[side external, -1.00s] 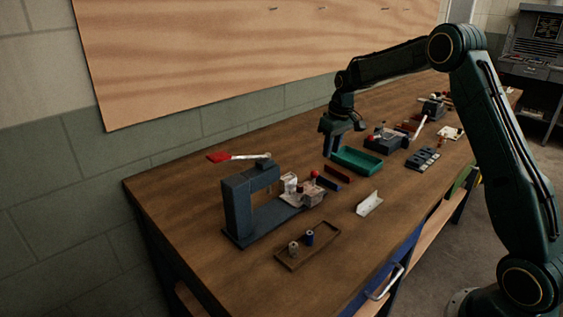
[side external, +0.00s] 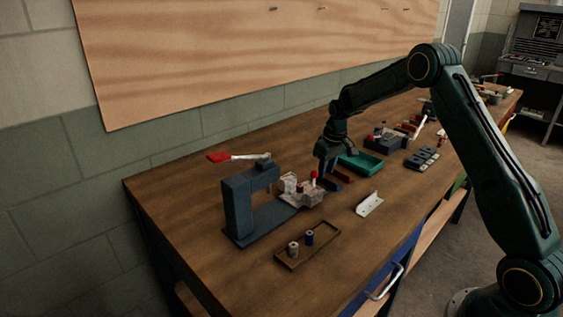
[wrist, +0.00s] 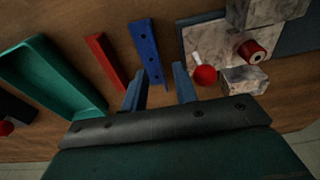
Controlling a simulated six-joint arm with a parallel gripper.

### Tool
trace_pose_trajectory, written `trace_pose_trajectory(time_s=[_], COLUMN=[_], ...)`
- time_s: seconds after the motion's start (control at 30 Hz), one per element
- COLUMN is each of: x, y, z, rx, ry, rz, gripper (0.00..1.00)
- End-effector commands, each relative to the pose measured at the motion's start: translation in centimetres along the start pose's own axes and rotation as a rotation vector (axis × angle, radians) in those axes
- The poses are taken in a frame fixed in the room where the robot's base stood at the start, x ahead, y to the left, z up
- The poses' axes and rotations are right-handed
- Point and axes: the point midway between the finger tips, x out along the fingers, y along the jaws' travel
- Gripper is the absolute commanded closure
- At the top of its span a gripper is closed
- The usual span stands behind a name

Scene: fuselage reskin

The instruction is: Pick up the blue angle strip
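The blue angle strip (wrist: 146,52) lies on the table in the wrist view, with small holes along it. It lies just ahead of my gripper, nearer the left finger. In the side view my gripper (side external: 334,168) hangs low over the table beside the strips, and the strip is mostly hidden there. In the wrist view my gripper (wrist: 160,88) has its two fingers spread apart, with nothing between the fingertips. I cannot tell the exact height of the fingertips above the table.
A red strip (wrist: 107,61) lies left of the blue one, with a green tray (wrist: 52,76) beyond it. A grey fixture with a red knob (wrist: 205,75) stands close on the right. A white angle piece (side external: 369,204) and a brown tray (side external: 308,246) lie nearer the table's front.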

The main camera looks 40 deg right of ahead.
Motion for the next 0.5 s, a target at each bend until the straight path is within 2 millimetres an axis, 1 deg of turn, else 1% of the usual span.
trace_pose_trajectory(time_s=[0.1,0.2,0.3,0.5], x=[1.5,2.4,2.8,2.9], y=[0.0,0.0,0.0,0.0], z=[0.0,0.0,0.0,0.0], rx=[0.0,0.0,0.0,0.0], ry=[-0.002,0.0,0.0,0.001], rz=[0.0,0.0,0.0,0.001], gripper=[0.71,0.71,0.71,0.71])
